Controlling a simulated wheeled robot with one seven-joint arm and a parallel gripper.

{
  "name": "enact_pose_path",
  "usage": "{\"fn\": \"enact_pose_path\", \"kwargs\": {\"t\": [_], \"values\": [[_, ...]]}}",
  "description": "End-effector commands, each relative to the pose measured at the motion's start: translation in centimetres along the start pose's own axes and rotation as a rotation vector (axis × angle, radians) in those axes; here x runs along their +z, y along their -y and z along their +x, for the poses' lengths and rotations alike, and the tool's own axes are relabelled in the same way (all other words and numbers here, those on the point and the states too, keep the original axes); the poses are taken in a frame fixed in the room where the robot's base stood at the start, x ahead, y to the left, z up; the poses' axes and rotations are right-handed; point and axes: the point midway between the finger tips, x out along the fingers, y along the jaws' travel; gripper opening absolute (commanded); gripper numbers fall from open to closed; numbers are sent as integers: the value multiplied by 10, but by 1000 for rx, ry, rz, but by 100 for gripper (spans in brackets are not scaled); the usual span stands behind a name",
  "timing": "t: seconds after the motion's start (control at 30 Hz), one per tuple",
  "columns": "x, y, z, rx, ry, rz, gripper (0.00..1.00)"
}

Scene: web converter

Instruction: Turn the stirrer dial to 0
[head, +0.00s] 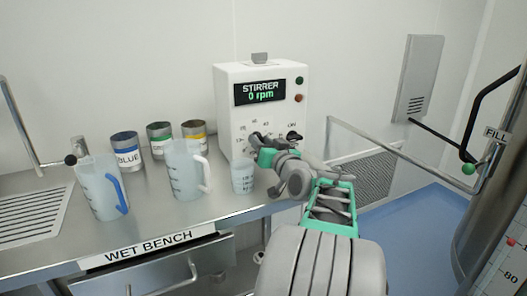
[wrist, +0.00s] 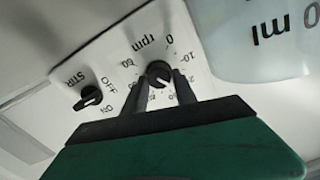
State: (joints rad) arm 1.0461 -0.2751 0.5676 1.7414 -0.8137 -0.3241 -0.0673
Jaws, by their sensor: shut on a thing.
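The white stirrer box (head: 231,112) stands on the wet bench. In the wrist view, upside down, the dark round stirrer dial (wrist: 158,70) sits inside a printed rpm scale, with 0 at the top in that picture. My gripper (wrist: 168,86) is shut on this dial, one finger on each side of it. My fingers hide part of the scale, and I cannot clearly read where the dial points. In the head view my gripper (head: 260,147) is at the front of the box and covers much of the dial.
A black STIR switch (wrist: 91,96) marked OFF and ON is beside the dial. A small measuring beaker (head: 242,177) stands close to my gripper and also shows in the wrist view (wrist: 255,45). Two jugs (head: 185,172) (head: 98,190) and several paint tins (head: 125,150) stand farther left.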

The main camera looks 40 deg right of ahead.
Motion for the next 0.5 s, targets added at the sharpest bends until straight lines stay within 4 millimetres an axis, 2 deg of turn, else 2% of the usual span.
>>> {"fn": "enact_pose_path", "kwargs": {"t": [0.5], "values": [[-2, 2, 0, -4, -1, -39, 0]]}}
